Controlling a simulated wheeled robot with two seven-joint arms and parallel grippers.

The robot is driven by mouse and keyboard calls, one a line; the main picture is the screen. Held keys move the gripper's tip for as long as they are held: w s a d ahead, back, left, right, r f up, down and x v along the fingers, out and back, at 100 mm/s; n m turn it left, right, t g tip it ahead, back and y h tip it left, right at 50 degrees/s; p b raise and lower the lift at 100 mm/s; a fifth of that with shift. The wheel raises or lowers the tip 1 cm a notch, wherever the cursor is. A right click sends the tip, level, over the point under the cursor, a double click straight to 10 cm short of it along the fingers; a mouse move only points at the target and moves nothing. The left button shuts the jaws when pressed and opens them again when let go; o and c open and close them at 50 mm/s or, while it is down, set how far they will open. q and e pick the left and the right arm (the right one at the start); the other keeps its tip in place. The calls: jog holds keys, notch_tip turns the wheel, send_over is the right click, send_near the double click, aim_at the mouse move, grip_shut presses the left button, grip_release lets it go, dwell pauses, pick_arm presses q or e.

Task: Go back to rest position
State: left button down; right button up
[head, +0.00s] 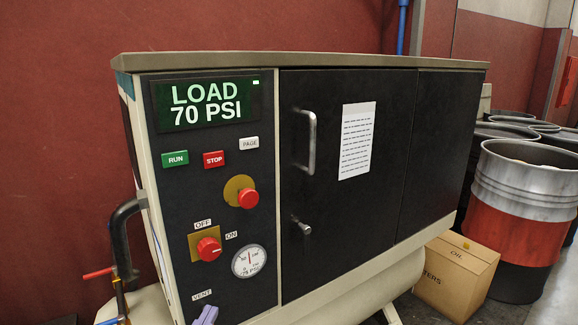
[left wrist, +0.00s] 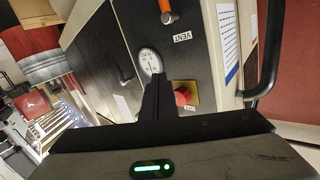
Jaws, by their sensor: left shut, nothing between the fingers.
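My right gripper is not in view.
The black compressor cabinet (head: 350,230) has a lit display (head: 206,105) reading LOAD 70 PSI, a selector knob (head: 208,248) and a door handle (head: 308,140). A dark pipe (head: 122,235) stands at its left. A cardboard box (head: 458,275) and drums (head: 525,205) are at the right.

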pick_arm(q)
jog(key=s+f+g, duration=0.4)
jog(key=s+f, duration=0.7)
jog(key=f, duration=0.3)
jog(key=s+a+f+n+g, duration=0.1)
jog(key=s+f+g, duration=0.3)
jog(key=s+f, duration=0.7)
notch_tip(320, 180, down, 4)
jog(key=shift+s+r, duration=0.2)
jog(key=shift+s, duration=0.05)
